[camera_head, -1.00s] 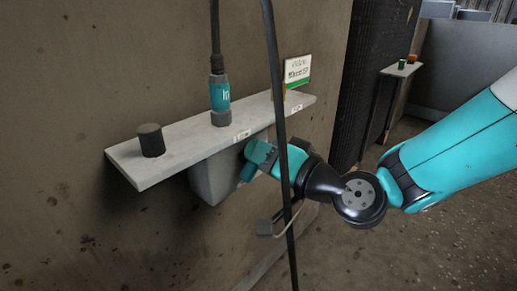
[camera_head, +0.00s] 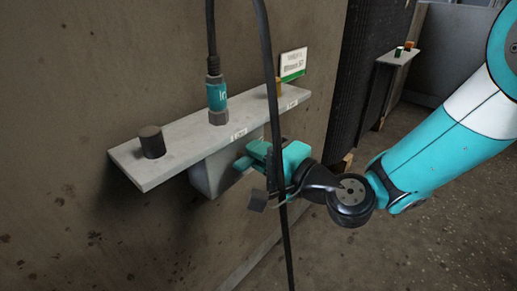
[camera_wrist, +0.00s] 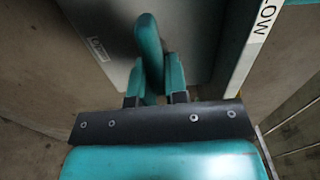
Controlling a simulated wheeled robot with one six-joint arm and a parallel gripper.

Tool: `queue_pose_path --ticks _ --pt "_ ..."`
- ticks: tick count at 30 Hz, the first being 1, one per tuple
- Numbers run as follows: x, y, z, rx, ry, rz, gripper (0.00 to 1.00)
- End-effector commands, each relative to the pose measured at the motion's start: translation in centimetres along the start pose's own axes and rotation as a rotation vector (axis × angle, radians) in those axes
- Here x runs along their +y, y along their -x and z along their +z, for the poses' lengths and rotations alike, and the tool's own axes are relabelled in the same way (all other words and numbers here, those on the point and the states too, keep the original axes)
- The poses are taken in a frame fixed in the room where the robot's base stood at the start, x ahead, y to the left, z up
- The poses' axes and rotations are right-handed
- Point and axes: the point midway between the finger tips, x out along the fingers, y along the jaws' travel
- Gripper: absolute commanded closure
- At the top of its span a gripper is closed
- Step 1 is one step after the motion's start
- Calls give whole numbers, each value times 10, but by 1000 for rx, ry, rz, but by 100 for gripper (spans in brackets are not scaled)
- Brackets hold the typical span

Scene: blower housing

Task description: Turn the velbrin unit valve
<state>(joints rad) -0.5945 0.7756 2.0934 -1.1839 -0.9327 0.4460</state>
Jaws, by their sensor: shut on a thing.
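A grey shelf-like unit (camera_head: 180,142) is fixed to the brown wall, with a grey box (camera_head: 212,172) under it. My gripper (camera_head: 252,158) is at the right front of this box, below the shelf edge. In the wrist view, my gripper (camera_wrist: 157,78) has its teal fingers closed around an upright teal lever (camera_wrist: 149,45), which I take for the valve handle. The lever stands by the grey box face (camera_wrist: 105,45). Its mount is hidden by the fingers. In the head view, gripper and lever blend together in teal.
A black cable (camera_head: 269,80) hangs in front of the shelf and gripper. A second shelf (camera_head: 398,56) is further back. Floor at right is clear.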

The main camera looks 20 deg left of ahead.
Motion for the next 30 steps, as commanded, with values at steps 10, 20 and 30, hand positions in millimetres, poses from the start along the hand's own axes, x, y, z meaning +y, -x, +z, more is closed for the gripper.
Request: queue_pose_path --ticks 10,20,30 --pt "1 0 -1 3 -42 0 100" --pt "2 0 -1 3 -42 0 72" --pt "1 0 0 1 -39 0 61"
